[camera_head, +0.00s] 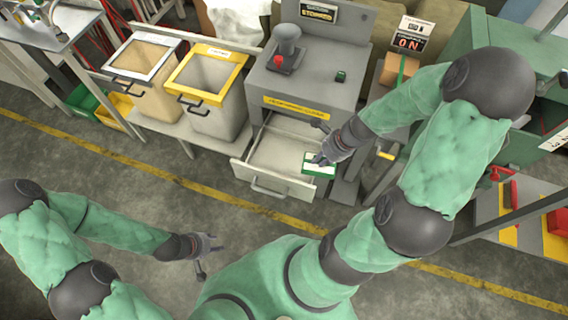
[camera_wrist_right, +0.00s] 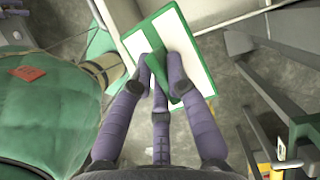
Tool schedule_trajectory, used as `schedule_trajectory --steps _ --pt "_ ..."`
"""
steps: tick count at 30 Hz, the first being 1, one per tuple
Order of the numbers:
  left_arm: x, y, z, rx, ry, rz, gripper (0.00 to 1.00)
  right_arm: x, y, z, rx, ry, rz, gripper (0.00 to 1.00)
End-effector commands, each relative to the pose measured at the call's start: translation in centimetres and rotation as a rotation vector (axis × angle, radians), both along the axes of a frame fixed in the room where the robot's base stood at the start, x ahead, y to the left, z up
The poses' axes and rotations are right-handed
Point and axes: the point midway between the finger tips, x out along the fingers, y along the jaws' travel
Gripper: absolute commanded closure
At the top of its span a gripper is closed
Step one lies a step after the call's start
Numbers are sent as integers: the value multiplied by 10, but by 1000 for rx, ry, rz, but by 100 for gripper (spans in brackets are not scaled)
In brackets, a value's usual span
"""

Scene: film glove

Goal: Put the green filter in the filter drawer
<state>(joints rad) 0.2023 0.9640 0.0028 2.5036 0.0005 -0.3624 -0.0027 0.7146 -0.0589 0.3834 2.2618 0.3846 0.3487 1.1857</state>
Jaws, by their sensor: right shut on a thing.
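The green filter (camera_head: 322,172) is a flat white panel with a green frame, held at the right side of the open filter drawer. In the right wrist view the filter (camera_wrist_right: 196,60) shows a green raised grip between the fingers. My right gripper (camera_head: 320,160) is shut on it; the same gripper (camera_wrist_right: 162,72) shows in the wrist view. The filter drawer (camera_head: 265,181) is pulled out below the grey machine and its visible inside is empty. I cannot tell the filter's exact height over the drawer. My left gripper (camera_head: 208,255) is open and empty over the floor.
The grey machine (camera_head: 312,90) stands behind the drawer. A white-framed bin (camera_head: 143,60) and a yellow-framed bin (camera_head: 208,75) stand to its left. A green cabinet (camera_head: 500,40) and a red-and-yellow rack (camera_head: 520,225) are at the right. Floor in front is clear.

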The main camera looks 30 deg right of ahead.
Motion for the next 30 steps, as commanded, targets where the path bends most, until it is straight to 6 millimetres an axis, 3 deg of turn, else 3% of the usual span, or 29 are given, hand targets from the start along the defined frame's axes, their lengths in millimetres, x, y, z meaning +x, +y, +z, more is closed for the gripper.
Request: schedule_trajectory --steps 4,8,21,24,30 --pt "0 0 -4 0 -1 0 60 -12 -8 -5 -1 0 -119 100" --pt "1 0 -7 0 -1 0 60 -6 -7 -10 1 -1 -143 100" --pt "0 0 -24 0 -1 0 60 77 21 -51 2 -2 -136 100" --pt "1 0 -36 0 -1 0 60 89 25 -72 1 -1 -139 100" --pt "0 0 -47 0 -1 0 60 108 29 -93 0 -2 -140 100"
